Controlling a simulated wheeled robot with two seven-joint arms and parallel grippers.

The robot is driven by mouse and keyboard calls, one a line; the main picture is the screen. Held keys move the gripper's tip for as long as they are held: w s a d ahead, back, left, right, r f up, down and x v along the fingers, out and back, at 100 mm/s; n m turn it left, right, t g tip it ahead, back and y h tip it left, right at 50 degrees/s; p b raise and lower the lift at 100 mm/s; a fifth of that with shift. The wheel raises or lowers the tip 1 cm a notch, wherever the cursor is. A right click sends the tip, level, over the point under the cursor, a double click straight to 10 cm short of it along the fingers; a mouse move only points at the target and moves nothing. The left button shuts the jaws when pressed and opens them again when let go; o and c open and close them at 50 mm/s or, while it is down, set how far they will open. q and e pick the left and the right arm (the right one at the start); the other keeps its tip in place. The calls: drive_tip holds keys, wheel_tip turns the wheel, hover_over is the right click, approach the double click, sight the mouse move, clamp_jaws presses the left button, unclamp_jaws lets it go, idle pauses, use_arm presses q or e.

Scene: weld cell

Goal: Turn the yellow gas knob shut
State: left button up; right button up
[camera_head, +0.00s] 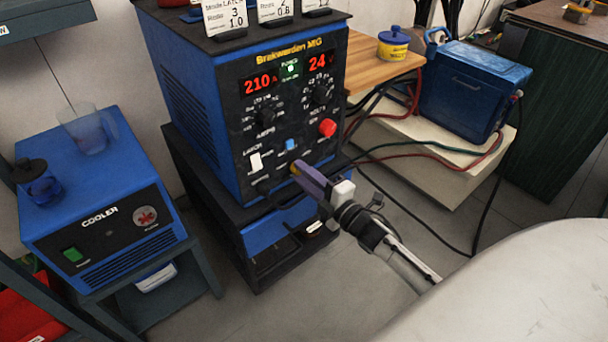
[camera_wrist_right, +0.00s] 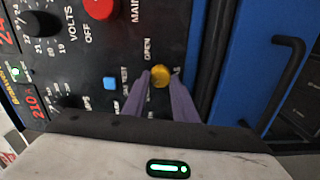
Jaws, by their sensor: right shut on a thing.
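The yellow gas knob (camera_wrist_right: 160,75) sits low on the black front panel of the welder (camera_head: 285,90). In the head view only a bit of the knob (camera_head: 294,169) shows at the fingertips. My right gripper (camera_head: 300,170) reaches the panel from the lower right. In the right wrist view its two purple fingers (camera_wrist_right: 161,82) stand on either side of the knob and are shut on it. The word OPEN is printed beside the knob; the other label is partly hidden by a finger. My left gripper is not in view.
A red knob (camera_head: 327,128) and a blue button (camera_head: 291,144) are on the panel near my right gripper. A blue cooler unit (camera_head: 100,200) stands at left. Hoses and cables (camera_head: 420,155) run at right, near a blue case (camera_head: 470,90).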

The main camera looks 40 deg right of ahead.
drive_tip(key=shift+n, duration=0.7)
drive_tip(key=o, duration=1)
use_arm(q)
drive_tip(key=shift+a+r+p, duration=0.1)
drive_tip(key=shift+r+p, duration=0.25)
drive_tip(key=shift+p, duration=0.55)
use_arm(e)
drive_tip(key=s, duration=1)
drive_tip(key=shift+s+d, duration=0.15)
drive_tip(key=shift+d, duration=0.25)
